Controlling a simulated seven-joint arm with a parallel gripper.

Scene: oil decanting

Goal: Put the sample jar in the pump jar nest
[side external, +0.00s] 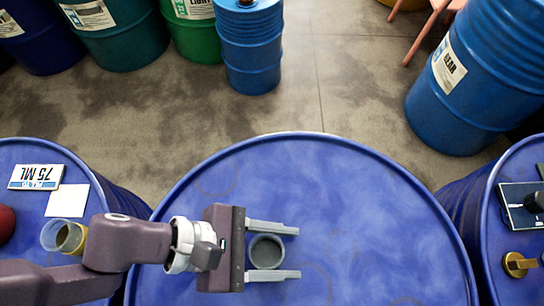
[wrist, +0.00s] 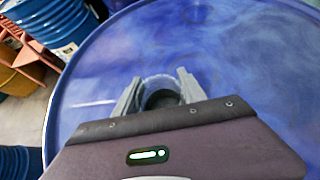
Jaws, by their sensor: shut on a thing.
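The sample jar, as I take it, is a clear-rimmed round jar with a dark grey inside (side external: 266,251), seen from above over the middle blue drum. My gripper (side external: 274,251) comes from the left, its two pale grey fingers on either side of the jar, shut on it. The wrist view shows the jar (wrist: 161,94) between my gripper's fingertips (wrist: 159,86), its lower part hidden by the gripper body. I cannot tell whether the jar touches the drum lid. I cannot make out the pump jar nest for certain.
The middle drum's lid (side external: 370,225) is otherwise clear. The left drum has a 75 ML sign (side external: 36,177), a white card (side external: 67,201) and a translucent cup with yellow (side external: 60,236), partly behind my arm. The right drum has a dark panel (side external: 519,207) and a brass fitting (side external: 516,265).

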